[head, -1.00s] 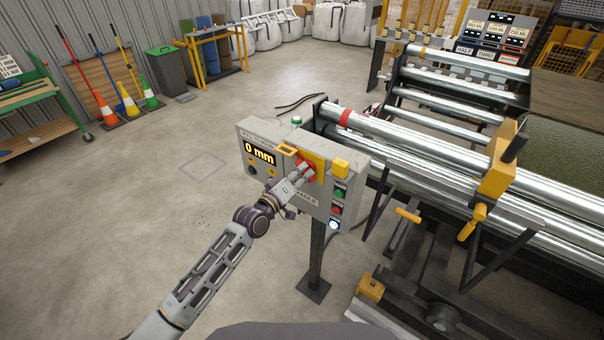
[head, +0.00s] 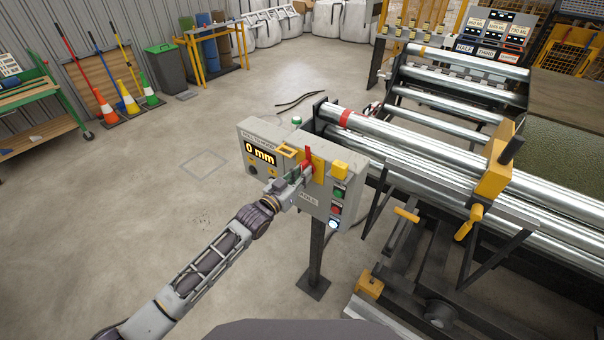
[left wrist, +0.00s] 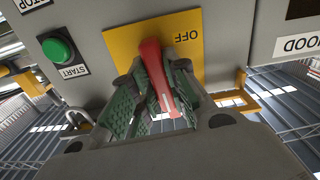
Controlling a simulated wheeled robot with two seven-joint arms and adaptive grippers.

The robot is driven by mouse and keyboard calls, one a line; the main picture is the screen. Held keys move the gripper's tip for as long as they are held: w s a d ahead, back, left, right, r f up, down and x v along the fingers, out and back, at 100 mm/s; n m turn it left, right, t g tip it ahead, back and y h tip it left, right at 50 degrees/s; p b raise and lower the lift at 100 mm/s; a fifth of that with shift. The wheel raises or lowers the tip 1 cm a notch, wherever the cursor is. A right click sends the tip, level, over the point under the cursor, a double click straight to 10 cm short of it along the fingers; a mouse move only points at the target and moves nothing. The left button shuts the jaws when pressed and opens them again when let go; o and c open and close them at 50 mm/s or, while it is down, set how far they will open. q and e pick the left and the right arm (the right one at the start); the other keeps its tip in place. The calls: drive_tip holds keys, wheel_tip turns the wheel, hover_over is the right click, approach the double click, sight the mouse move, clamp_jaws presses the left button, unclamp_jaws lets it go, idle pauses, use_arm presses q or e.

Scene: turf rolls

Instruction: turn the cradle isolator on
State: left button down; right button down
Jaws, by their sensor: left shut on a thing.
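The cradle isolator is a red handle (head: 308,157) on a yellow plate (head: 319,170) on the front of a grey control box (head: 322,205). In the head view the handle's red end points upward. In the left wrist view the red handle (left wrist: 153,62) lies between the green-padded fingers of my left gripper (left wrist: 160,100), on the yellow plate (left wrist: 200,62) marked OFF, which appears upside down there. My left gripper (head: 296,176) is shut on the handle; its fingers hide part of it. My right gripper is not in view.
The box stands on a post and carries a 0 mm display (head: 260,154), a green START button (left wrist: 58,48), and other buttons along its right side. A roller machine (head: 420,140) stands close on the right. The floor to the left is open.

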use_arm(q)
drive_tip(key=shift+f+m, duration=0.1)
drive_tip(key=shift+m, duration=0.4)
drive_tip(key=c, duration=1.4)
unclamp_jaws()
drive_tip(key=shift+s+a, duration=0.1)
drive_tip(key=shift+s, duration=0.05)
drive_tip(key=shift+v, duration=5.85)
